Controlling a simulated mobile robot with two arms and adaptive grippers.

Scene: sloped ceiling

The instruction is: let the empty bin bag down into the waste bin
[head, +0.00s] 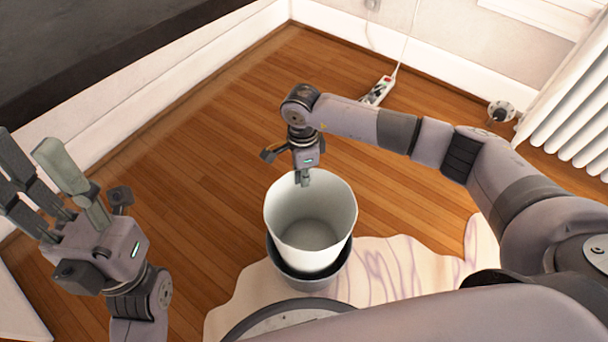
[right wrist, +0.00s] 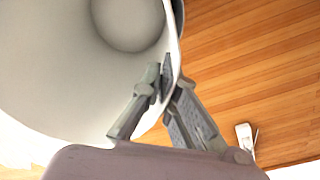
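The empty bin bag (head: 312,207) is a pale, open-mouthed tube standing upright. Its lower part is inside the dark grey waste bin (head: 310,284), and its upper part stands well above the bin's rim. My right gripper (head: 303,180) is at the far edge of the bag's mouth. In the right wrist view its fingers (right wrist: 167,85) pinch the bag's rim, one inside and one outside. The bag's round bottom (right wrist: 128,20) shows there too. My left gripper (head: 32,160) is open and empty at the left, fingers up, away from the bag. The bag's lower outside is hidden by the bin.
A power strip (head: 377,91) with a cable lies behind my right arm, and a white radiator (head: 575,125) is at the right. The floor left of the bin is clear.

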